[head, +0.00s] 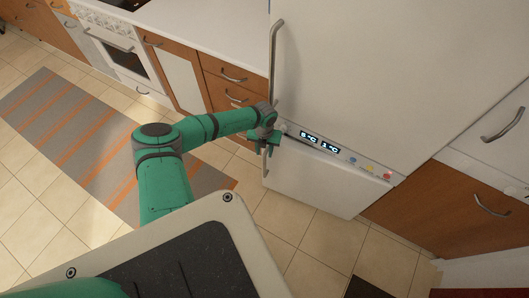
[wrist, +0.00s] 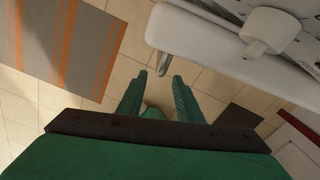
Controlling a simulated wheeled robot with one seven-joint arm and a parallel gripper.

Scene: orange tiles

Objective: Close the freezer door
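The white freezer door (head: 318,185) is the low front below the display strip of the tall white fridge. Its grey vertical handle (head: 265,162) is at its left edge. In the wrist view the freezer door (wrist: 205,48) is at the top right, with the handle (wrist: 163,63) just ahead of the fingertips. My gripper (head: 268,139) is beside the door's upper left corner, by the handle. In the wrist view my gripper (wrist: 157,82) has its two green fingers apart with nothing held between them.
The display strip (head: 322,144) has lit temperatures and small coloured magnets or knobs. The upper fridge door (head: 380,70) has a long handle. Wooden drawers (head: 228,75) and a white oven (head: 118,52) stand at left. A striped rug (head: 75,125) lies on the tiled floor.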

